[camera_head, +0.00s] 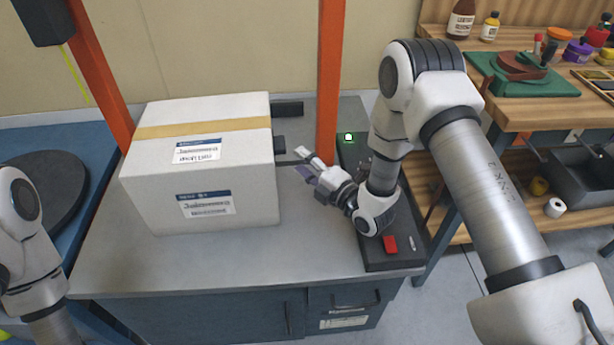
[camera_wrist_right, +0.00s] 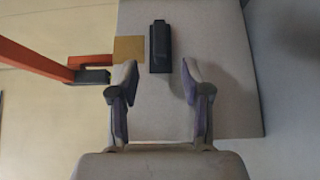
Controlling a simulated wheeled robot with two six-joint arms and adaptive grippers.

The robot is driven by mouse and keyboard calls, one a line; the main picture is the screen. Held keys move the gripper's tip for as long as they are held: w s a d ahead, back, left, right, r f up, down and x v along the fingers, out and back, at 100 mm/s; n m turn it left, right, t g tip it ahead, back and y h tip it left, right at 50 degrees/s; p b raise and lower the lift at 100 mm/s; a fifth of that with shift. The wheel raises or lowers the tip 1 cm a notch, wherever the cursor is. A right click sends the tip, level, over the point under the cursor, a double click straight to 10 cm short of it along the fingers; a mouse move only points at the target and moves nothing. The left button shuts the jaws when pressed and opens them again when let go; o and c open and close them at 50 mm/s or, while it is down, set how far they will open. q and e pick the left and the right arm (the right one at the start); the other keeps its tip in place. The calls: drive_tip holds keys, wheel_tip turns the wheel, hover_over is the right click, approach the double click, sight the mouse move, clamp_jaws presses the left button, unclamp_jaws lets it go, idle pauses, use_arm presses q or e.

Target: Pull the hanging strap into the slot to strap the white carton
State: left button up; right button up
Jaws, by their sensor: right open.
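The white carton (camera_head: 200,190), with a tan tape band on top and labels, stands on the grey table. A thin yellow-green strap (camera_head: 76,76) hangs below a black box at the upper left, apart from both grippers. My right gripper (camera_head: 306,162) is open just right of the carton. In the right wrist view its fingers (camera_wrist_right: 158,72) are apart with nothing between them, facing a pale surface with a black block (camera_wrist_right: 160,47) and a tan patch (camera_wrist_right: 129,49). I cannot make out the slot for certain. My left arm shows at the lower left; its gripper is out of view.
Orange posts (camera_head: 327,90) (camera_head: 98,75) stand on both sides of the carton. A dark panel (camera_head: 388,258) with a red block (camera_head: 390,244) and a green light (camera_head: 348,137) lies along the table's right side. A wooden bench (camera_head: 530,85) is at the right. The table front is clear.

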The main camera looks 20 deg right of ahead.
sight(285, 147)
drive_tip(key=x, duration=0.7)
